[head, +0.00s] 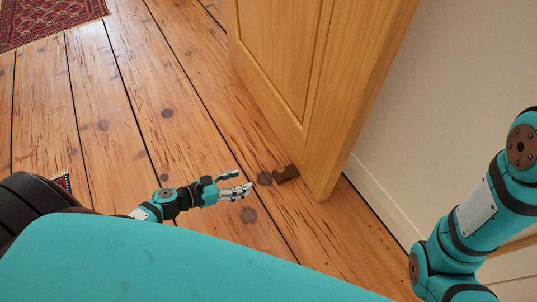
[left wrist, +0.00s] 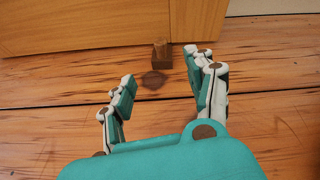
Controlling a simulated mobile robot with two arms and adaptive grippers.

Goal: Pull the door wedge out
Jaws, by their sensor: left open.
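The door wedge (head: 286,173) is a small dark brown block on the floor at the foot of the wooden door (head: 325,110), near its free edge. In the left wrist view the wedge (left wrist: 162,52) sits against the door's bottom edge (left wrist: 100,40), with a raised part standing up. My left gripper (head: 241,183) is low over the floor, to the left of the wedge and apart from it. Its fingers (left wrist: 162,75) are open and empty, with the wedge ahead of the gap, nearer the right finger. My right gripper is out of view.
The plank floor (head: 120,110) is clear to the left of the door. A red patterned rug (head: 45,18) lies at the far left. A pale wall with a skirting board (head: 385,195) stands to the right of the door. My right arm (head: 480,215) is near that wall.

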